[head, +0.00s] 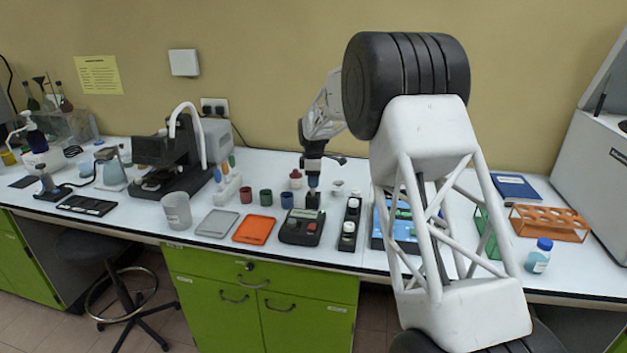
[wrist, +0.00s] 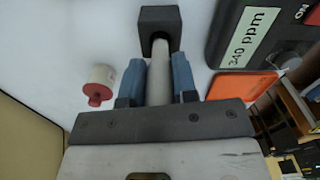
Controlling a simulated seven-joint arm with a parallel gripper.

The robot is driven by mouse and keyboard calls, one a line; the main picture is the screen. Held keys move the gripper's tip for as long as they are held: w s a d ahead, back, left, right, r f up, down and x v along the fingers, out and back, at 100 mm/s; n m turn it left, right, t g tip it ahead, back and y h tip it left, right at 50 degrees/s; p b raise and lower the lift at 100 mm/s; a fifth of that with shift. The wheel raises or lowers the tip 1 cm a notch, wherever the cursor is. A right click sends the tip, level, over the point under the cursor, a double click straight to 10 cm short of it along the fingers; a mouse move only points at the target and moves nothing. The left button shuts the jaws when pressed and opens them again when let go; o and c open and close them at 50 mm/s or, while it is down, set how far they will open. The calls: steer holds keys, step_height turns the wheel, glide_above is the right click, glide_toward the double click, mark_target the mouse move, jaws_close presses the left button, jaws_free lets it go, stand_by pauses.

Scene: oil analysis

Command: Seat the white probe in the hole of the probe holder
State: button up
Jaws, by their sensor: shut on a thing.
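My gripper (wrist: 158,78) has its two blue fingers shut on the white probe (wrist: 160,62), a pale cylinder. The probe's far end meets the open hole of the dark, square probe holder (wrist: 161,18) in the wrist view. I cannot tell how deep the end sits. In the head view my gripper (head: 313,182) points down at the back of the bench, directly above the small dark holder (head: 313,200). The probe is hidden by the fingers there.
The dark meter (head: 302,227) stands just in front of the holder; its label reads 340 ppm in the wrist view (wrist: 248,35). A red-capped bottle (head: 296,179) is close on the left. Blue (head: 287,199) and green (head: 266,197) cups and an orange tray (head: 254,229) lie further left.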

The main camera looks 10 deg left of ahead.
steer(key=shift+f, duration=0.9)
stand_by(0.5)
steer(key=o, duration=1.3)
steer(key=shift+r, duration=0.1)
steer(key=shift+r, duration=3.4)
steer(key=shift+r, duration=0.1)
